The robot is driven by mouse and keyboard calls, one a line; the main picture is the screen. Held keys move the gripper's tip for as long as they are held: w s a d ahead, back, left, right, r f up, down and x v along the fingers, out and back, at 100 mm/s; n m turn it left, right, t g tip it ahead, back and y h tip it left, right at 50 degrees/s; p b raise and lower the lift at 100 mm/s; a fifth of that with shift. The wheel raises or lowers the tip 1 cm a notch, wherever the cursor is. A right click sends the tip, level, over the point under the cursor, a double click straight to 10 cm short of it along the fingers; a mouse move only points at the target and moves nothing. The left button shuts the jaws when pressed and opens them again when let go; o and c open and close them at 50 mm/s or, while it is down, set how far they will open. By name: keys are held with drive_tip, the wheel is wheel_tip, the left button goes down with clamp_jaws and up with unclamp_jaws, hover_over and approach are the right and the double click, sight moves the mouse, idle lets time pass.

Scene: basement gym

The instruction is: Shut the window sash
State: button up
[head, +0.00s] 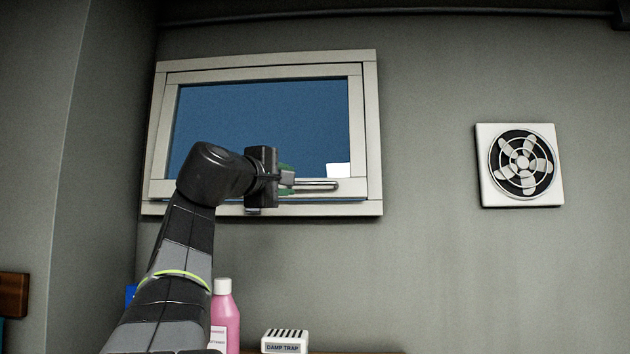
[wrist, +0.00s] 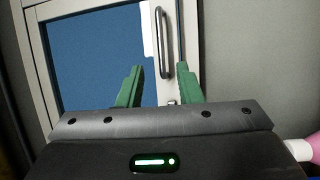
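The window sash (head: 356,125) is a pale frame around a blue pane, set in a pale outer window frame (head: 372,120). A thin dark gap shows along its lower edge; how far it stands open is hard to tell. A grey metal bar handle (head: 318,186) lies along its bottom rail. My gripper (head: 288,181) is at the left end of the handle. In the wrist view, the green fingers of my gripper (wrist: 160,68) are spread apart. The handle (wrist: 163,42) shows between and beyond them, with no finger visibly touching it.
A pink bottle (head: 226,315) with a white cap and a white damp trap box (head: 285,341) stand below the window. A square wall fan (head: 519,165) is on the wall to the right. The wall between window and fan is bare.

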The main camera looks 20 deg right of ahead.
sight(313, 184)
drive_tip(key=p+x, duration=0.4)
drive_tip(key=x, duration=0.8)
clamp_jaws()
